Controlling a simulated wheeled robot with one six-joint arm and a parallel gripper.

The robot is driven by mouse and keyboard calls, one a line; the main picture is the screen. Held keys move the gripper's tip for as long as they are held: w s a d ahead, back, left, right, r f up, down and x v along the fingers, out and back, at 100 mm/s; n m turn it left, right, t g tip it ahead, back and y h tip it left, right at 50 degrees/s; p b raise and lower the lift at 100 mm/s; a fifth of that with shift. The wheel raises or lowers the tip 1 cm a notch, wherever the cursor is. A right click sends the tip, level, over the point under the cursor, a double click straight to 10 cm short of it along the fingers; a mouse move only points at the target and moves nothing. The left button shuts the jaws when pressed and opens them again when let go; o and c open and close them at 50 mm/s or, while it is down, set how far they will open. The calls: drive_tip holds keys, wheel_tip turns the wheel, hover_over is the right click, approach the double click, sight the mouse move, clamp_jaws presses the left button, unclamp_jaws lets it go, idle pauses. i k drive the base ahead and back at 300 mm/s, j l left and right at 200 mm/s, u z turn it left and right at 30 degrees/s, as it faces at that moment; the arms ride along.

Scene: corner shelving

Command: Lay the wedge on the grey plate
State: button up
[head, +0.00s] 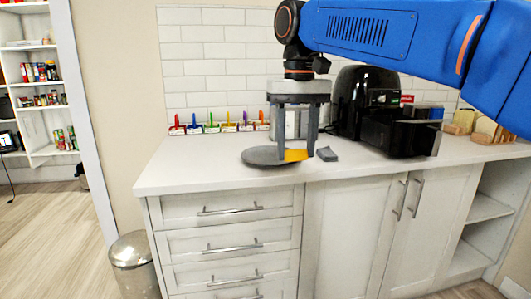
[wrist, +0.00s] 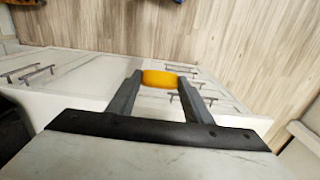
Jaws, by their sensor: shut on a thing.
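The yellow-orange wedge (head: 295,155) is between the two fingers of my gripper (head: 297,153), which is shut on it. The wedge also shows between the fingertips in the wrist view (wrist: 160,78). The round grey plate (head: 262,157) lies flat on the white counter near its front edge. In the head view, the wedge and the left finger overlap the plate's right side. I cannot tell whether the wedge touches the plate or is above it. The plate cannot be made out in the wrist view.
A small dark grey block (head: 327,154) lies on the counter just right of my gripper. A black appliance (head: 365,95) stands behind it to the right. A row of coloured items (head: 215,125) stands along the tiled wall. The counter left of the plate is clear.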

sight(270, 158)
drive_tip(key=i+j, duration=0.2)
drive_tip(key=i, duration=0.25)
drive_tip(key=i+j, duration=0.2)
drive_tip(key=i, duration=0.25)
